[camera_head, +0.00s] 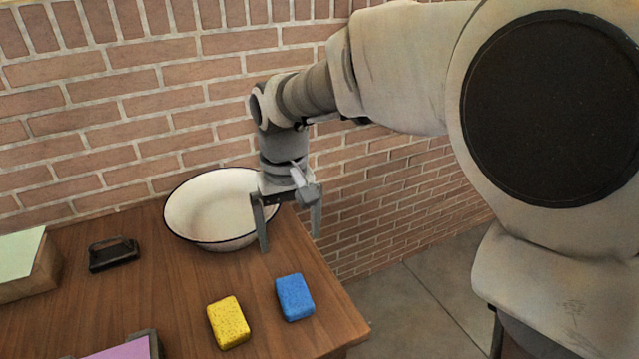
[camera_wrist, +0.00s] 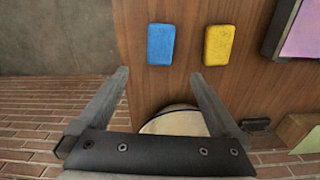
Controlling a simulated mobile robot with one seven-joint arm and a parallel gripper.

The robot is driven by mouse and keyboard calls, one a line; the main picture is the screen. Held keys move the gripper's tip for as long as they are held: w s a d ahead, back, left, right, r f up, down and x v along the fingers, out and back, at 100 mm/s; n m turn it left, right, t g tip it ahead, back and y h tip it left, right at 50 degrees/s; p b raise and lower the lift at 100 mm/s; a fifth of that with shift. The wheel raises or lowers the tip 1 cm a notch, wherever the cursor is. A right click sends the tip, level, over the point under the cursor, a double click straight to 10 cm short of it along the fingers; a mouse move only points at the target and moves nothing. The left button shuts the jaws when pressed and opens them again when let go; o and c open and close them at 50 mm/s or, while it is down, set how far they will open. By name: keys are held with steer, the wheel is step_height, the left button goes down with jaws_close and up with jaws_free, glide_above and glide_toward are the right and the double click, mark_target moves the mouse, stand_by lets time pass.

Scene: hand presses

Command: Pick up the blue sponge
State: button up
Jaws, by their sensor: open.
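The blue sponge (camera_head: 295,297) lies flat on the wooden table near its right edge. In the wrist view the blue sponge (camera_wrist: 161,44) is at the upper middle, beyond the fingertips. My gripper (camera_head: 289,242) is open and empty, above the table's right side and in front of the bowl. It is apart from the sponge, which lies nearer the front. In the wrist view my gripper (camera_wrist: 158,76) shows both fingers spread with nothing between them.
A yellow sponge (camera_head: 228,323) lies just left of the blue one. A white bowl (camera_head: 205,212) stands at the back by the brick wall. A black hand-press-like object (camera_head: 113,254), a box with a green top (camera_head: 20,252) and a purple-topped item (camera_head: 125,349) are further left.

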mark_target(294, 292)
step_height(294, 292, down, 18)
steer(key=shift+w+a+r+b, duration=0.1)
steer(key=shift+r+b, duration=0.15)
steer(key=shift+b, duration=0.9)
steer(key=c, duration=1.2)
steer(key=shift+r, duration=0.1)
steer(key=r, duration=0.4)
steer(key=shift+d+r+p, duration=0.2)
steer(key=shift+r+p, duration=0.05)
steer(key=shift+p, duration=0.1)
steer(key=s+d+r, duration=0.1)
steer(key=d+r, duration=0.1)
steer(key=d, duration=0.1)
steer(key=s+d+r, duration=0.1)
steer(key=d+r, duration=0.1)
steer(key=d, duration=0.2)
steer(key=s+d+r, duration=0.1)
steer(key=d+r, duration=0.1)
steer(key=d, duration=0.2)
steer(key=shift+r+p, duration=0.15)
steer(key=shift+p, duration=0.15)
steer(key=o, duration=0.8)
steer(key=c, duration=0.7)
